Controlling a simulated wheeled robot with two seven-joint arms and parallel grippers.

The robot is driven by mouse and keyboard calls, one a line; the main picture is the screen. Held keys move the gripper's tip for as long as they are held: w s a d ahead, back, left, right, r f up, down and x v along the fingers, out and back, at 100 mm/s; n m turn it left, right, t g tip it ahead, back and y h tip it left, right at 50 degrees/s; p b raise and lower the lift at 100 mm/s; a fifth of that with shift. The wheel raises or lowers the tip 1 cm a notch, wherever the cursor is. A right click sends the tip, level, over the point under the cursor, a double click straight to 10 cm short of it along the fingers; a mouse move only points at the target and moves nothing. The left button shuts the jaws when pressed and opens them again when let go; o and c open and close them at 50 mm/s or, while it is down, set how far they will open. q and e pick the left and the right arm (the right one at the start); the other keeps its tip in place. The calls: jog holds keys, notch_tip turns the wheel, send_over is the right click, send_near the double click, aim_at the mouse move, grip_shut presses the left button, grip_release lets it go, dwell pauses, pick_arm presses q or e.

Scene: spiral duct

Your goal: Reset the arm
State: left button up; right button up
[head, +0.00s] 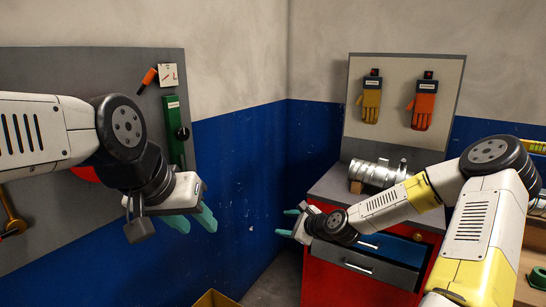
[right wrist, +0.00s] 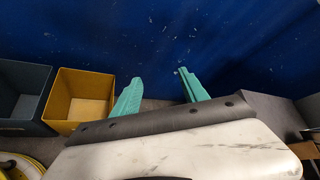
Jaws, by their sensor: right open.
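My left gripper (head: 193,222) hangs in front of the grey board at the left, its two teal fingers apart and nothing between them. My right gripper (head: 286,222) is in front of the blue wall, left of the red cabinet, and points to the left. In the right wrist view its teal fingers (right wrist: 158,76) are spread with only blue wall between them. The silvery spiral duct (head: 375,173) lies on the cabinet top, behind my right forearm and apart from both grippers.
The red cabinet (head: 335,277) has an open drawer (head: 375,268) beneath my right forearm. A yellow bin (right wrist: 80,98) and a dark grey bin (right wrist: 22,90) stand by the wall. Gloves (head: 371,100) hang on a back panel. A wooden bench (head: 532,262) is at the right.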

jog(key=s+d+r+n+g+h, duration=0.1)
jog(key=s+d+r+n+h, duration=0.1)
jog(key=s+r+n, duration=0.5)
jog(key=s+d+r+n+g+h, duration=0.1)
jog(key=s+d+r+n, duration=0.3)
jog(key=s, duration=1)
jog(key=s+d+r+n+g+h, duration=0.1)
jog(key=s+d+r+n+h, duration=0.1)
jog(key=s+r+n, duration=0.7)
notch_tip(320, 180, up, 3)
jog(key=shift+s+d+n+g+h, duration=0.3)
jog(key=shift+s+d+n+g, duration=0.1)
jog(key=shift+s+d, duration=0.55)
jog(key=shift+s+a, duration=0.1)
